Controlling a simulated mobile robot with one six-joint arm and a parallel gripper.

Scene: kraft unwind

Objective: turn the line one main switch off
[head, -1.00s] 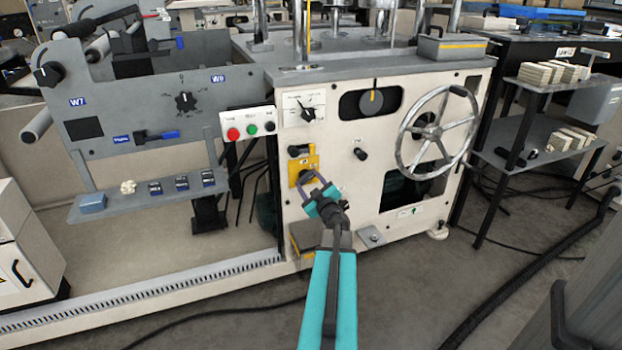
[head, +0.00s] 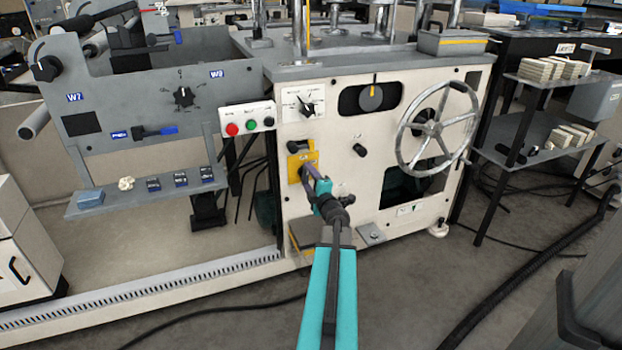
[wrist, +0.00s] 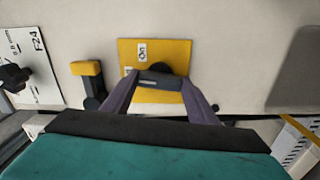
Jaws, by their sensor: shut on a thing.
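The main switch is a dark rotary handle (wrist: 160,80) on a yellow plate (head: 295,161) on the cream machine front. In the wrist view the plate (wrist: 155,50) shows an "On" label (wrist: 142,52) lying sideways in the picture; another label beside it is partly hidden. My gripper (head: 309,170) reaches the plate from the front. In the wrist view its two purple-grey fingers (wrist: 160,82) are shut on the handle, one on each side. In the head view the fingers hide much of the handle, so its exact angle is hard to read there.
A black and yellow part (wrist: 88,75) is close beside the plate. Red, green and black buttons (head: 249,126) sit up left, a black selector (head: 306,108) above. A large handwheel (head: 437,127) is to the right. Open floor lies in front.

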